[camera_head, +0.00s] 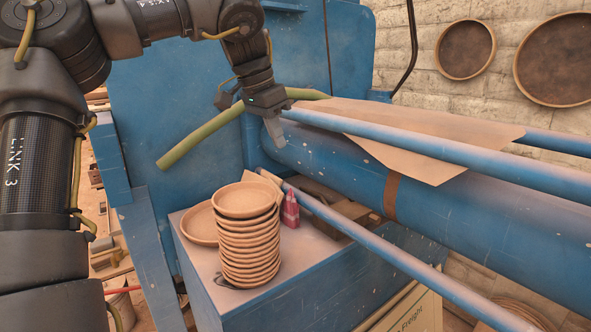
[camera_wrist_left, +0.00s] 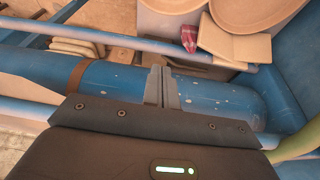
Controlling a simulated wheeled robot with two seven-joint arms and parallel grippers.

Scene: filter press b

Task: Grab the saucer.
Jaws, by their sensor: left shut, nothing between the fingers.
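A stack of several tan saucers (camera_head: 250,243) stands upright on a pale-topped blue stand. A wider tan dish (camera_head: 201,224) lies beside it on the left, partly hidden by the stack. Parts of round tan dishes (camera_wrist_left: 245,12) show at the top of the left wrist view, cut off by its edge. My left gripper (camera_head: 275,138) is above and behind the stack, close to the big blue cylinder, apart from the saucers. Its fingers (camera_wrist_left: 160,75) are together with nothing between them. My right gripper is in neither view.
Blue rods (camera_head: 430,150) and the big blue cylinder (camera_head: 340,180) run to the right. A green hose (camera_head: 205,136) and brown sheet (camera_head: 410,130) lie near the gripper. A tan block (camera_wrist_left: 234,44) sits by the dishes.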

